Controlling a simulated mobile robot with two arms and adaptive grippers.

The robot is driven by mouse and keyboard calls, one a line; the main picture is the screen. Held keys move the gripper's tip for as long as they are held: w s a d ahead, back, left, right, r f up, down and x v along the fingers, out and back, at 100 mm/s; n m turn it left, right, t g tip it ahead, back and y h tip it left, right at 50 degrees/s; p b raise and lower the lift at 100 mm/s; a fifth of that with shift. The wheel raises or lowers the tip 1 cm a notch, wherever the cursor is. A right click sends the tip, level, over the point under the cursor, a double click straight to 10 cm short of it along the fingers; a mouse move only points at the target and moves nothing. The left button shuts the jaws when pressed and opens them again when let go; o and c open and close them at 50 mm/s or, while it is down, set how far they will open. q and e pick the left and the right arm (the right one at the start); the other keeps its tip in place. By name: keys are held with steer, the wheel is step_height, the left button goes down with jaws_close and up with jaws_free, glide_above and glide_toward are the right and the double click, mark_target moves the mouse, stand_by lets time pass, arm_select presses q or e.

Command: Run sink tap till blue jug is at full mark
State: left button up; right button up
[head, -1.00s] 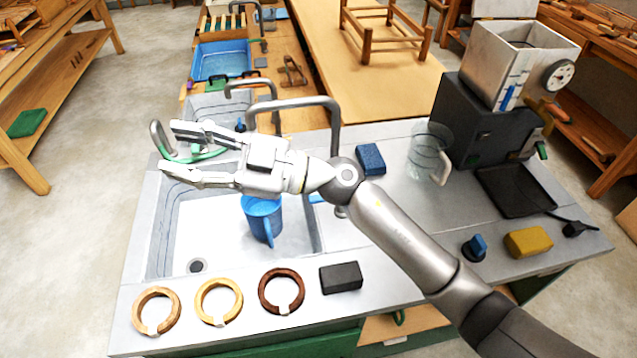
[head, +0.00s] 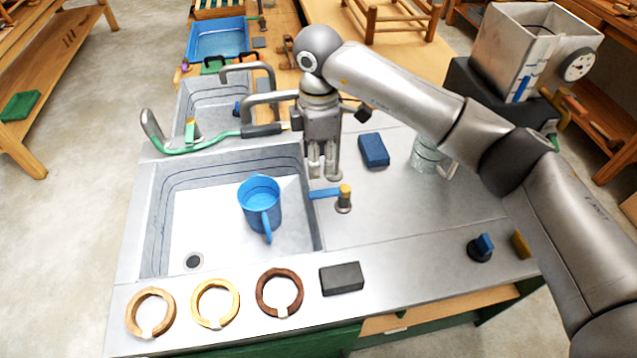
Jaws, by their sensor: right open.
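The blue jug (head: 259,204) stands upright in the large sink basin (head: 180,225), its handle toward the front. Its water level and any full mark cannot be made out. The grey tap spout (head: 262,98) arches behind the jug, and no stream shows. A blue tap lever (head: 325,193) with a yellow knob (head: 345,190) sits at the basin's right edge. My right gripper (head: 323,174) points down, open and empty, just behind the lever; it hides the tap's upright pipe. I cannot tell if it touches the pipe. My left gripper is out of view.
Three wooden rings (head: 278,292) and a black block (head: 341,278) lie along the front edge. A blue sponge (head: 373,149) and a clear jug (head: 426,155) stand right of my gripper. A green hose (head: 205,143) lies behind the basin. The counter's middle is clear.

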mark_target(319, 193)
step_height(319, 193, down, 9)
steer(key=shift+s+r+p, duration=0.1)
steer(key=shift+r+p, duration=0.05)
steer(key=shift+p, duration=1.05)
steer(key=shift+a+f, duration=0.1)
steer(key=shift+f, duration=0.5)
jaws_close()
